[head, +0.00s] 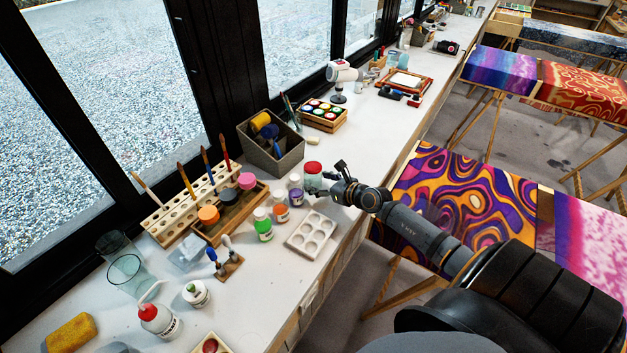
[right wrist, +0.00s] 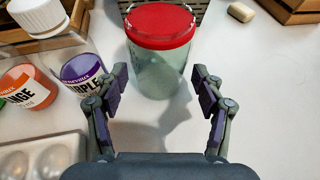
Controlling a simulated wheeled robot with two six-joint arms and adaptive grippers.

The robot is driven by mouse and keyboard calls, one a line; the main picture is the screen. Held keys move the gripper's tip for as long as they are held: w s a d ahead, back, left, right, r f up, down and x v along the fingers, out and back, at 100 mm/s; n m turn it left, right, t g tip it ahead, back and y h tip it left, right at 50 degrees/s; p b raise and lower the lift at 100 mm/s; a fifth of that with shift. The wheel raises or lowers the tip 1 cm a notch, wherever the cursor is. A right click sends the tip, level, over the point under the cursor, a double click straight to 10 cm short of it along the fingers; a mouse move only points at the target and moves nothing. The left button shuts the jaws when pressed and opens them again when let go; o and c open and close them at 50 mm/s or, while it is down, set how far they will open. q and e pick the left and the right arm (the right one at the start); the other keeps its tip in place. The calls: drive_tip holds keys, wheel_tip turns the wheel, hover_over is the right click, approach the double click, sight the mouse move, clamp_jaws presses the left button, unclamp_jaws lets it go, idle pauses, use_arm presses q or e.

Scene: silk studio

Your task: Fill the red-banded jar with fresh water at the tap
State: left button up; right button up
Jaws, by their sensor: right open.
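A glass jar with a red lid or band at its top (head: 313,172) stands upright on the white counter, in front of the grey bin. It also shows in the right wrist view (right wrist: 158,55), its glass pale green. My right gripper (head: 325,184) is at the jar; in the right wrist view (right wrist: 162,92) its fingers are open, spread on either side of the jar's lower part, with gaps between fingers and glass. No tap is clearly seen. My left gripper is not in view.
Purple (right wrist: 85,77) and orange (right wrist: 28,87) paint pots stand left of the jar. A white palette (head: 311,235) lies in front of them. A grey bin (head: 285,163) stands behind. A soap-like block (right wrist: 241,11) lies back right. The counter right of the jar is clear.

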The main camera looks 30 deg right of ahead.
sight(319, 181)
drive_tip(key=x, duration=0.3)
drive_tip(key=shift+w+a+f, duration=0.1)
drive_tip(key=shift+w+f, duration=0.05)
drive_tip(key=shift+c, duration=1.2)
drive_tip(key=c, duration=0.9)
drive_tip(key=shift+r, duration=0.2)
